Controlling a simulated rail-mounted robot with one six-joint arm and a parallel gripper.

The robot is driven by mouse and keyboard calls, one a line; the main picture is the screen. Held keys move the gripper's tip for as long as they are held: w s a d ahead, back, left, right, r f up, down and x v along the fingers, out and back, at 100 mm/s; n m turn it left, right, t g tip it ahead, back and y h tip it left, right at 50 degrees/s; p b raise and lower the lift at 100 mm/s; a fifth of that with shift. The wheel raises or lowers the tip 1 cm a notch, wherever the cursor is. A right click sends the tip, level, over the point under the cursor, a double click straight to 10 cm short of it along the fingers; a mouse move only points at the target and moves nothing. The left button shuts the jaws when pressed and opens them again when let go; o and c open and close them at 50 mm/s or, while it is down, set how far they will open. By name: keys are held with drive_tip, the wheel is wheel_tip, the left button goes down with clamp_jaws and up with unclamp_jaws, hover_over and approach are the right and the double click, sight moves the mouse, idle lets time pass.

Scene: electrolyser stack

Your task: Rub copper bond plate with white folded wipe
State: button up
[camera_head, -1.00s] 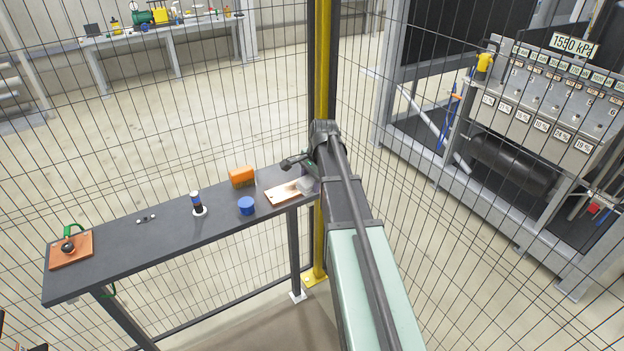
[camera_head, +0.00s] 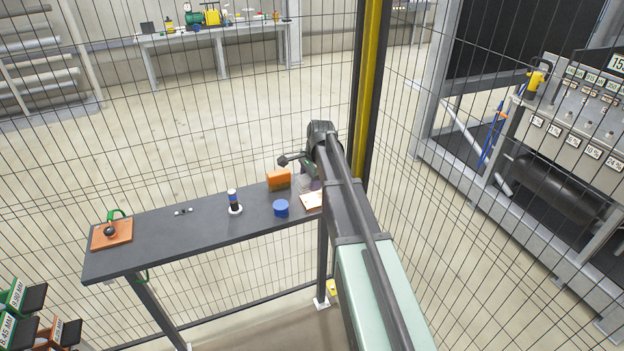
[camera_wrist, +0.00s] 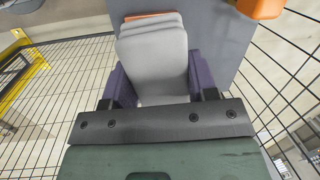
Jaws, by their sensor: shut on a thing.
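My gripper (camera_wrist: 160,72) is shut on the white folded wipe (camera_wrist: 155,50), a pale layered pad between two purple fingers in the wrist view.
Wire mesh fencing and a yellow post (camera_head: 367,90) stand close to my arm.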

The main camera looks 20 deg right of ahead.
sight(312, 200)
wheel_tip(312, 200, down, 6)
drive_tip(key=b, duration=0.5)
drive_tip(key=shift+d+r, duration=0.3)
drive_tip(key=shift+d, duration=4.95)
drive_tip(key=shift+s+a, duration=0.1)
drive_tip(key=shift+a, duration=5)
drive_tip(key=shift+a+r+p, duration=0.2)
drive_tip(key=shift+r+p, duration=0.65)
drive_tip(key=shift+p, duration=0.2)
wheel_tip(312, 200, up, 6)
drive_tip(key=p, duration=0.5)
drive_tip(key=shift+p, duration=0.4)
drive_tip(key=shift+f, duration=0.1)
